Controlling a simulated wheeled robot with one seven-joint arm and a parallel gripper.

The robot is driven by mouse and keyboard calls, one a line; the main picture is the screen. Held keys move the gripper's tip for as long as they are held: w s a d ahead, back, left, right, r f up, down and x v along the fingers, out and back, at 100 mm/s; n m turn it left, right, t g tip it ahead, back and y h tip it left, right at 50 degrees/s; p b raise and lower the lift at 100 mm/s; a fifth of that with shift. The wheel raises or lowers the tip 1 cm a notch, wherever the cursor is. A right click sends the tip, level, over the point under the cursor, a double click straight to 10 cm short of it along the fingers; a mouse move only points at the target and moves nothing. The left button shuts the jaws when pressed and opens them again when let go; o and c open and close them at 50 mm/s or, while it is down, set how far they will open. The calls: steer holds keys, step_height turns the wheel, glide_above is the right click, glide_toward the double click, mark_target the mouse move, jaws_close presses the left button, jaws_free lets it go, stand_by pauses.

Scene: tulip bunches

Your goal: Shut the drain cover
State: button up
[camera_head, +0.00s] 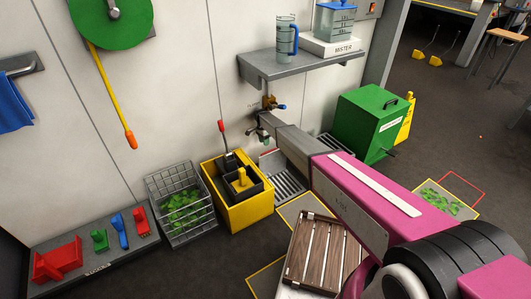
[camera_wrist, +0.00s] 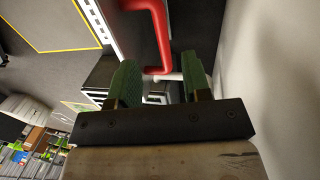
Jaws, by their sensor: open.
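A slotted metal drain grate (camera_head: 289,186) lies in the floor at the foot of the wall. A pale part with a red edge (camera_head: 268,157) shows at its back, partly hidden; I cannot tell how far the cover stands open. My gripper (camera_head: 262,138) is above this back edge, close to the wall and below the tap. In the wrist view my gripper (camera_wrist: 160,82) has its two green fingers apart, with nothing clearly held. A red bent bar (camera_wrist: 160,38) and a pale rod lie beyond the fingertips; contact cannot be told.
A brass tap (camera_head: 270,103) and a shelf (camera_head: 295,65) with a jug are above my gripper. A yellow bin (camera_head: 243,210) stands to the left, a green box (camera_head: 372,122) to the right. A wooden slatted crate (camera_head: 316,252) stands in front.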

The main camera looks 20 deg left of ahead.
mark_target(271, 161)
steer(key=f, duration=0.5)
steer(key=s+d+f, duration=0.1)
steer(key=f, duration=0.1)
steer(key=shift+d+f, duration=0.1)
steer(key=shift+f, duration=0.25)
jaws_close()
